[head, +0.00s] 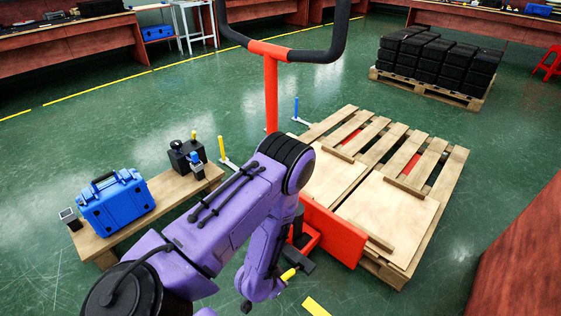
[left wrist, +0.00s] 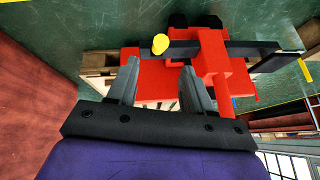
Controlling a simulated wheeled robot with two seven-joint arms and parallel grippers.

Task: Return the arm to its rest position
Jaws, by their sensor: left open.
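My left arm, purple, comes in from the bottom left of the head view, rises to a bent elbow and folds down again. Its gripper is mostly hidden there. In the left wrist view my left gripper (left wrist: 160,85) is open, its two grey fingers apart with nothing held. Beyond the fingers is a red piece of equipment (left wrist: 212,62) with a yellow knob (left wrist: 160,44) and a dark bar. In the head view a red post (head: 271,92) with a black curved handle stands behind my elbow. My right gripper is in neither view.
A low wooden bench (head: 160,190) at left holds a blue case (head: 116,202) and small black items. A wooden pallet (head: 440,180) with boards lies right of my arm. A second pallet (head: 425,88) holds black crates (head: 436,58). Green floor is clear at upper left.

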